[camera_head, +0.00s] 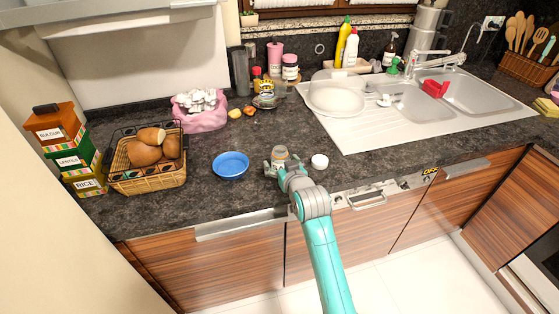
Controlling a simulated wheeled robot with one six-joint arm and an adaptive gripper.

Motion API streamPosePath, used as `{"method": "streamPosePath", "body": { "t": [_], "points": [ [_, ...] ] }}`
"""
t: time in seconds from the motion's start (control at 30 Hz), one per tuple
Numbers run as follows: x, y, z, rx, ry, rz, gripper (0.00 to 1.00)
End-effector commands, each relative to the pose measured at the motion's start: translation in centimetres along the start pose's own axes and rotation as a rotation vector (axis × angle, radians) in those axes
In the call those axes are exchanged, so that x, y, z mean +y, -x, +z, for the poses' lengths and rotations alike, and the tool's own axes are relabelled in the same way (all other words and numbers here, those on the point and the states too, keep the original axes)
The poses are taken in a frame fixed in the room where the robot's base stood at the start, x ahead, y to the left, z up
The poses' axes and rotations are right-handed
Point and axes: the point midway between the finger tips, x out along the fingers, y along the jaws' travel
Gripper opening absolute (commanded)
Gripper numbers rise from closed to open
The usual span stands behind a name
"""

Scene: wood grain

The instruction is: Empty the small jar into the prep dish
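The small jar (280,155) is clear with a pale label and has no lid on its top. It looks upright, just beyond my gripper, near the front of the dark counter. My gripper (281,167) is at the jar, with finger parts showing on its left and near side. The gripper and wrist hide the jar's lower part, so I cannot tell whether the fingers press on it or whether its base touches the counter. The prep dish (231,165) is a shallow blue bowl on the counter, left of the jar and apart from it. It looks empty.
A white round lid (320,161) lies right of the jar. A wicker basket of potatoes (147,178) stands left of the dish, with a pink bag (201,121) behind. The sink (425,103) with a plate (336,98) is at right. Counter between dish and jar is clear.

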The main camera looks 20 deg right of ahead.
Motion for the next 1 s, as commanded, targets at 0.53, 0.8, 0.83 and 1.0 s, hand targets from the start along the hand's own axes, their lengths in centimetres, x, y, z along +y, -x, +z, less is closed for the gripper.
{"method": "streamPosePath", "body": {
  "t": [0.53, 0.8, 0.83, 1.0],
  "points": [
    [0.0, 0.1, -0.2, 0.001, 0.000, 0.000, 0.00],
    [0.0, 0.3, -1.1, 0.002, 0.000, 0.000, 0.00],
    [0.0, 0.3, -1.2, 0.002, 0.000, 0.000, 0.00],
    [0.0, 0.5, -1.7, 0.001, 0.000, 0.000, 0.00]
  ]
}}
